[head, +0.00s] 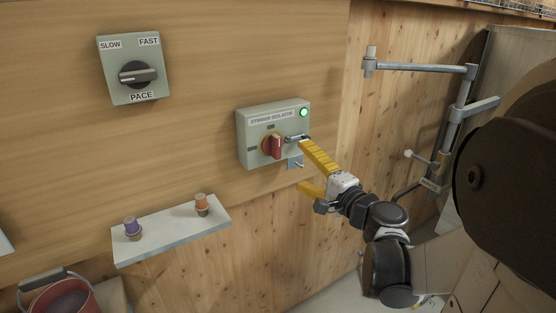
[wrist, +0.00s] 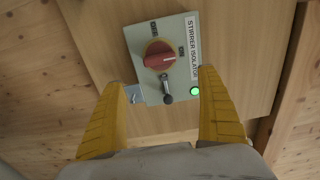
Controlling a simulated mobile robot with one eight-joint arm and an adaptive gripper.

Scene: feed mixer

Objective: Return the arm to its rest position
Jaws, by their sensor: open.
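My gripper (head: 308,170) is at the end of my outstretched arm, in front of the stirrer isolator box (head: 243,143) on the wooden wall. Its two yellow fingers are spread wide with nothing between them. In the wrist view my gripper (wrist: 162,110) is open toward the isolator box (wrist: 141,47), whose red rotary handle (wrist: 159,60) and small dark lever (wrist: 166,90) lie ahead between the fingers. The green lamp (head: 304,113) on the box is lit. The right finger shows close to the lamp in the wrist view; I cannot tell whether it touches the box.
A pace dial box (head: 118,90) is on the wall at upper left. A white shelf (head: 170,238) below holds two small capped items. A red bucket (head: 84,306) stands at lower left. A metal pipe bracket (head: 420,68) juts out on the right.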

